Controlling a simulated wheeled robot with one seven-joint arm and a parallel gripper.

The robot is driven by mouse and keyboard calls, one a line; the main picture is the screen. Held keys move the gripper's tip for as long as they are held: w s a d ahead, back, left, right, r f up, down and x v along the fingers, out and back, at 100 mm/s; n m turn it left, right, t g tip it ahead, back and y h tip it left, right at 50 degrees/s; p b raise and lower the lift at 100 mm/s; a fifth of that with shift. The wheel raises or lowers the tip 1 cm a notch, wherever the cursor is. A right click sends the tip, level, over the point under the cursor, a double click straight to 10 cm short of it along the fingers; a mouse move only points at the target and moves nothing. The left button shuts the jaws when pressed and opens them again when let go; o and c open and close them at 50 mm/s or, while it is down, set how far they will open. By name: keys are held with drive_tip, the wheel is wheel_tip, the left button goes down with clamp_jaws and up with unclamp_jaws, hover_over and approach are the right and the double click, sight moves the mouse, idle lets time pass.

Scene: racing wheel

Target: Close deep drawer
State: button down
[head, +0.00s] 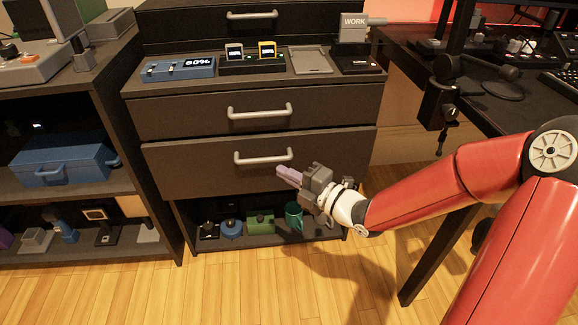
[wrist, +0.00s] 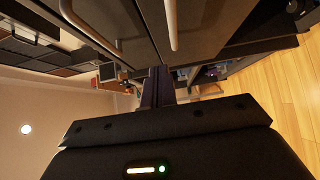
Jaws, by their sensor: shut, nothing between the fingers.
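The deep drawer (head: 200,178) is the lowest drawer of the dark cabinet, with a grey bar handle (head: 263,157). A thin dark gap runs along its top edge; I cannot tell how far out it stands. My gripper (head: 279,170) is shut and empty, its purplish fingers in front of the drawer face, just right of and below the handle. Contact with the face is unclear. In the wrist view the shut fingers (wrist: 158,80) point toward the dark drawer fronts, and a handle bar (wrist: 172,25) shows above them.
Another drawer with a handle (head: 260,112) is above. An open shelf below holds a green box (head: 260,223) and a teal mug (head: 293,216). A dark desk (head: 490,105) stands right, a shelf unit with a blue case (head: 62,163) left. Wooden floor (head: 230,290) in front is clear.

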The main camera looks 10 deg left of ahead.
sight(259, 143)
drive_tip(key=x, duration=0.3)
drive_tip(key=w+x, duration=0.1)
drive_tip(key=x, duration=0.2)
drive_tip(key=d+x, duration=0.1)
drive_tip(key=x, duration=0.2)
drive_tip(key=shift+w+a, duration=0.3)
drive_tip(key=shift+w, duration=0.1)
drive_tip(key=shift+w+a, duration=0.15)
drive_tip(key=shift+w, duration=0.65)
drive_tip(key=shift+w+a+f+b, duration=0.1)
drive_tip(key=shift+w+b, duration=0.3)
drive_tip(key=shift+w, duration=0.05)
drive_tip(key=shift+w+a+f+b, duration=0.15)
drive_tip(key=shift+w+b, duration=0.2)
drive_tip(key=shift+w, duration=0.1)
drive_tip(key=shift+w+d+r, duration=0.1)
drive_tip(key=shift+w+r, duration=0.2)
drive_tip(key=shift+r, duration=0.1)
